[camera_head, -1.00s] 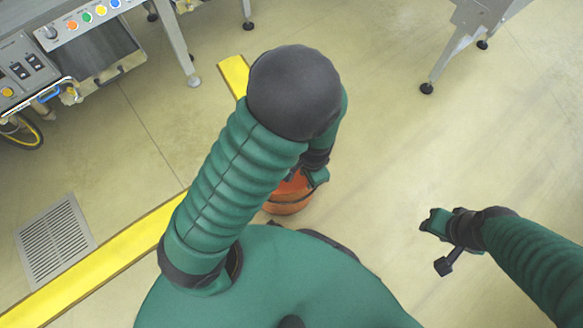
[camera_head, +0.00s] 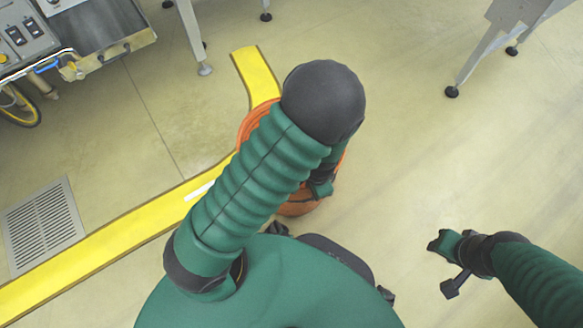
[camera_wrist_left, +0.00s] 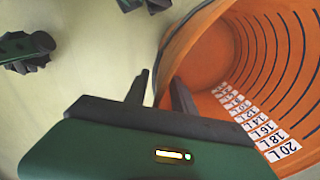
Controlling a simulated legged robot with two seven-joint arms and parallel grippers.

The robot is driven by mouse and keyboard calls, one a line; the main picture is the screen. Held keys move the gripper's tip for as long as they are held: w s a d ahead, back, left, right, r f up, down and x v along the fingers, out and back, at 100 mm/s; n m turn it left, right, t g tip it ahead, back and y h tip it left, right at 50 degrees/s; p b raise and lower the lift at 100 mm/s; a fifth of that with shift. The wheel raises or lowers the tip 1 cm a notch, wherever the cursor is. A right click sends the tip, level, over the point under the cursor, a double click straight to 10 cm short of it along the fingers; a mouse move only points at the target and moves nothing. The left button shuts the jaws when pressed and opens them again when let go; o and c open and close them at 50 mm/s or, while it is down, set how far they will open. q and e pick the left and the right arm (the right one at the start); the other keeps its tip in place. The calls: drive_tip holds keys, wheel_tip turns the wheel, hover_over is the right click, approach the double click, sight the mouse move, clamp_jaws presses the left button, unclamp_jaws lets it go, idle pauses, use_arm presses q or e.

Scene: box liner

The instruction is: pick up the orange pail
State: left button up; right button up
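The orange pail (camera_head: 299,206) stands on the floor in front of me, largely hidden behind my left arm in the head view. The left wrist view shows its open mouth and inner wall (camera_wrist_left: 213,62), with dark rings and white litre labels. My left gripper (camera_wrist_left: 160,88) is at the rim. One dark finger is outside the wall and the other is inside the mouth. The fingers stand apart with the rim between them, and I see no clear grip. My right gripper (camera_head: 441,243) is held over bare floor, away from the pail; its finger opening is unclear.
A yellow floor strip (camera_head: 120,237) runs past the pail's left side. A floor grate (camera_head: 43,224) lies at the left. A machine with a control panel (camera_head: 24,38) is at the upper left, and metal legs (camera_head: 487,55) stand at the upper right.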

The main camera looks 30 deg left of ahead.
use_arm(q)
drive_tip(key=shift+r, duration=0.1)
clamp_jaws()
idle(1.2)
